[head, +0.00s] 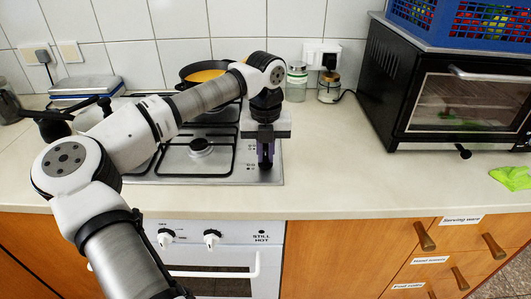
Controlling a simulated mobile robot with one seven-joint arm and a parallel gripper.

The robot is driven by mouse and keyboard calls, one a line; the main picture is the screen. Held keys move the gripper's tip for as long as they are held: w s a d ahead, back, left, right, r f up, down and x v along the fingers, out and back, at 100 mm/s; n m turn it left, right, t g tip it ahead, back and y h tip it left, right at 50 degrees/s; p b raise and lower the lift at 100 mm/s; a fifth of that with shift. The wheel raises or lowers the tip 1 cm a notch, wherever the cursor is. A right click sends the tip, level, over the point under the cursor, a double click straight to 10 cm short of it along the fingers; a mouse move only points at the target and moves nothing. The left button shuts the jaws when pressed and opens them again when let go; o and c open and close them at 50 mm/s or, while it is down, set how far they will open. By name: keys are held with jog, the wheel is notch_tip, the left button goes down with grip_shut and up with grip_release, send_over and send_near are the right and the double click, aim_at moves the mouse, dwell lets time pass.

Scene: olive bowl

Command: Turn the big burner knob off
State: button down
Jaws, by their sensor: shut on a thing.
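The gas hob (222,172) is set in the counter, with its pan supports around a front burner (201,147). My gripper (266,163) points straight down over the hob's right-hand strip, with its dark fingers close together at the hob surface. It is shut on a knob there, which the fingers hide. I cannot make out the big burner knob's shape or the way it points. My arm crosses the hob's left side and covers part of it.
A pan with orange contents (205,72) sits at the back of the hob. Two glass jars (329,87) stand behind my gripper. The counter between is clear. Oven knobs (212,239) are below.

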aim_at(266, 156)
dwell(0.3)
jog(key=c, duration=1.4)
grip_release()
jog(key=shift+c, duration=0.2)
notch_tip(266, 156, up, 14)
jog(key=b, duration=0.1)
jog(key=shift+b, duration=0.3)
